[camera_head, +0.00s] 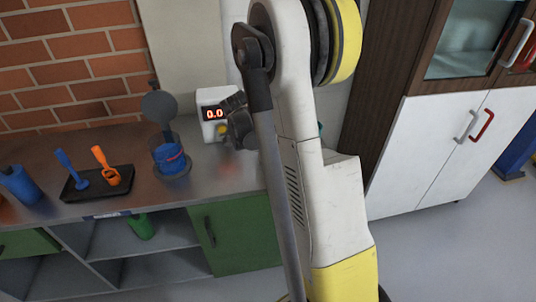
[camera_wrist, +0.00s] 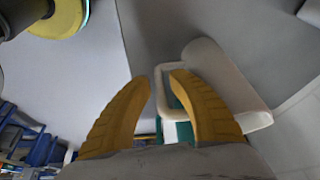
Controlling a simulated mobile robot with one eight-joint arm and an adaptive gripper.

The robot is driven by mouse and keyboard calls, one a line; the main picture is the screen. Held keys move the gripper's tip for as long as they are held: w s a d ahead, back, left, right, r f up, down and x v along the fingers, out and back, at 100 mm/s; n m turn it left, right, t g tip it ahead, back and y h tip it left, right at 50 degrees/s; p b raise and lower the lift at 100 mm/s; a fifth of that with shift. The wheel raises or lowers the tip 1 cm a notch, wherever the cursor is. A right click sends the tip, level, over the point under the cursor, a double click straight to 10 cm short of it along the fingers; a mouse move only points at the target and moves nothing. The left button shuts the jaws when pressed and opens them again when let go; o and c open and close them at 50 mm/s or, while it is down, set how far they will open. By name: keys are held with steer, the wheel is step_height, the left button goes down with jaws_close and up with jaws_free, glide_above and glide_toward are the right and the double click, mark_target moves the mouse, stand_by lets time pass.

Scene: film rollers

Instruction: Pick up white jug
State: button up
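In the wrist view a white jug (camera_wrist: 222,72) with a loop handle shows just beyond my gripper (camera_wrist: 161,80). Its body is to the right, and the handle loop lies behind and around the right fingertip. The two yellow fingers are apart with a gap between their tips. Part of the handle shows in that gap, and I see no finger closed on it. I cannot tell whether the right finger touches the jug. In the head view I cannot make out the jug, and my arm covers part of the counter.
On the counter (camera_head: 110,207) are a black tray (camera_head: 88,190) with orange and blue tools, a blue container (camera_head: 172,160) and a white device with a red display (camera_head: 214,113). A brick wall (camera_head: 75,65) stands behind. White cabinet doors (camera_head: 420,145) are at right.

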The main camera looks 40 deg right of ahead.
mark_target(272, 151)
steer(key=shift+d+f, duration=0.1)
steer(key=shift+f, duration=0.1)
steer(key=shift+c, duration=0.2)
jaws_close()
steer(key=shift+r+p, duration=0.35)
steer(key=shift+r, duration=0.1)
step_height(272, 151, up, 4)
steer(key=shift+s+p, duration=0.15)
steer(key=shift+p, duration=0.9)
steer(key=s+r+p, duration=0.3)
steer(key=s+r, duration=0.3)
steer(key=s, duration=0.5)
steer(key=shift+s+d, duration=0.15)
steer(key=shift+s, duration=0.1)
